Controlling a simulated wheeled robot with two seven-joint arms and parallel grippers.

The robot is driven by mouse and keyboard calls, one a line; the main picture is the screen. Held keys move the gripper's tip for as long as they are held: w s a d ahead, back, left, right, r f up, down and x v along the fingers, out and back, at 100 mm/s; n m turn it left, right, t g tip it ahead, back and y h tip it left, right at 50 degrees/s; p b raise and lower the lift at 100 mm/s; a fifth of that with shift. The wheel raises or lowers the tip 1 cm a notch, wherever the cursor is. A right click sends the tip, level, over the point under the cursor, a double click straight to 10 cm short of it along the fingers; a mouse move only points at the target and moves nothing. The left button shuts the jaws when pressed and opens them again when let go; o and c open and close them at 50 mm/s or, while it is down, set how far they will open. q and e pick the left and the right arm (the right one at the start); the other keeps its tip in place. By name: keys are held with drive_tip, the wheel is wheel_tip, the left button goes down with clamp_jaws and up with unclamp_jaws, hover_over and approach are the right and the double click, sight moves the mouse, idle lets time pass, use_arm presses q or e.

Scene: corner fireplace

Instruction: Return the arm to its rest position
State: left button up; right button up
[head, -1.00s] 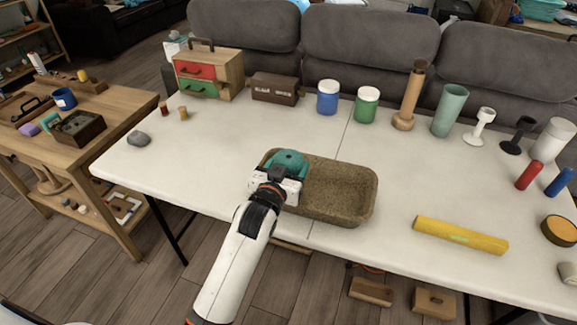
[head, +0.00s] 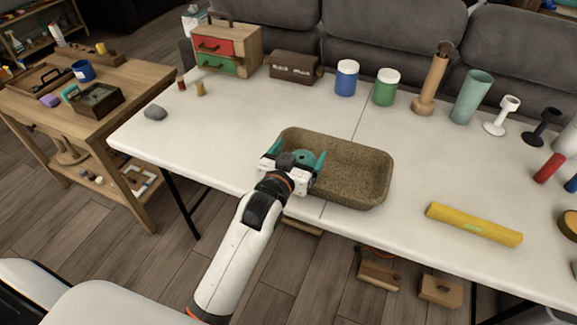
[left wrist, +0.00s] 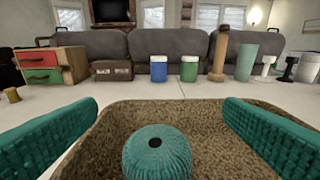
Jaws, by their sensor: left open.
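My left gripper (head: 296,157) is over the left part of a brown speckled tray (head: 372,165) on the white table. Its two teal fingers are spread wide apart, and they show at both sides of the left wrist view. A round, ribbed teal object (left wrist: 158,152) with a dark hole on top sits in the tray between the fingers, apart from both. It is partly hidden by the gripper in the head view. My left arm reaches forward over the table's front edge. My right gripper is not in view.
A yellow bar (head: 473,224) lies right of the tray. A grey stone (head: 155,112) lies at the left. A drawer box (head: 227,48), a brown case (head: 294,67), blue jar (head: 346,78) and green jar (head: 386,87) stand behind.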

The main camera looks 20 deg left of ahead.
use_arm(q)
drive_tip(key=s+r, duration=0.1)
drive_tip(key=s, duration=0.7)
drive_tip(key=s+a+f+m+g, duration=0.1)
drive_tip(key=s+a+f+g, duration=0.1)
drive_tip(key=s+f+g, duration=0.65)
drive_tip(key=s+a+f+g, duration=0.1)
drive_tip(key=s+f+g, duration=0.4)
drive_tip(key=s, duration=0.7)
wheel_tip(320, 180, down, 24)
drive_tip(key=s+p, duration=0.2)
drive_tip(key=p, duration=0.1)
drive_tip(key=s+a+f+m+g+p, duration=0.1)
drive_tip(key=s+a+f+p, duration=0.1)
drive_tip(key=s+f, duration=1.1)
drive_tip(key=s+a, duration=0.1)
drive_tip(key=s, duration=0.2)
drive_tip(key=shift+s+f+g+y+p, duration=0.15)
drive_tip(key=shift+s+g+y+p, duration=0.1)
drive_tip(key=shift+g+y+p, duration=0.1)
drive_tip(key=shift+s+a, duration=0.1)
